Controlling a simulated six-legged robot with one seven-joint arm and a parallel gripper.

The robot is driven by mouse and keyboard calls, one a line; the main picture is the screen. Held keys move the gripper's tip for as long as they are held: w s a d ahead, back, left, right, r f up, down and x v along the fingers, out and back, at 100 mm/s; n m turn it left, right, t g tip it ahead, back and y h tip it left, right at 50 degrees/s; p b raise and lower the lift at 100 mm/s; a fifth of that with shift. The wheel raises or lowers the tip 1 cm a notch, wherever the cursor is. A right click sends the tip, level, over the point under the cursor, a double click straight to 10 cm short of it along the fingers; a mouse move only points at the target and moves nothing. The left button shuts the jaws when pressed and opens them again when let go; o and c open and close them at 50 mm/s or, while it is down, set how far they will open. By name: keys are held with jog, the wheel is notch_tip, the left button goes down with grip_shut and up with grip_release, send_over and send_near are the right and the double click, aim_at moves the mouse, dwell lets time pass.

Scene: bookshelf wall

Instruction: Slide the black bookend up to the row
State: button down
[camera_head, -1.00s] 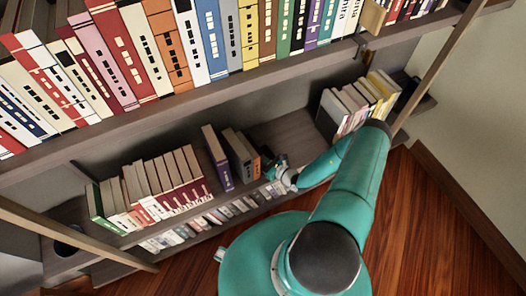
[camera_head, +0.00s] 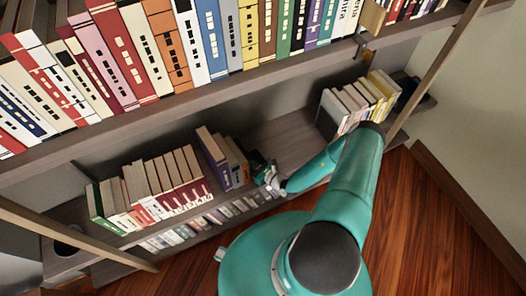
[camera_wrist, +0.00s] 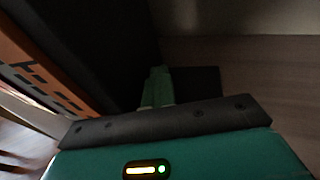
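The black bookend (camera_wrist: 115,45) stands upright in the wrist view, its dark plate right beside an orange book (camera_wrist: 38,72). A flat black part (camera_wrist: 203,80), seemingly its base, shows to the right. My gripper (camera_wrist: 157,85) has its green fingers close together, on the right side of the upright plate; they look shut with nothing visible between them. In the head view my gripper (camera_head: 270,176) is at the lower shelf, at the right end of a short group of books with a purple book (camera_head: 215,163); the bookend (camera_head: 257,161) is mostly hidden there.
A row of red, white and green books (camera_head: 155,188) stands further left on the lower shelf. Bare shelf (camera_head: 290,140) lies right of my gripper, then another group of books (camera_head: 355,103). The upper shelf (camera_head: 200,100) with its books overhangs from above.

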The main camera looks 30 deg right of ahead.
jog(key=shift+a, duration=0.3)
jog(key=shift+a, duration=2.25)
jog(key=shift+d, duration=2.25)
jog(key=v, duration=1.3)
jog(key=shift+s, duration=0.4)
jog(key=shift+d, duration=0.15)
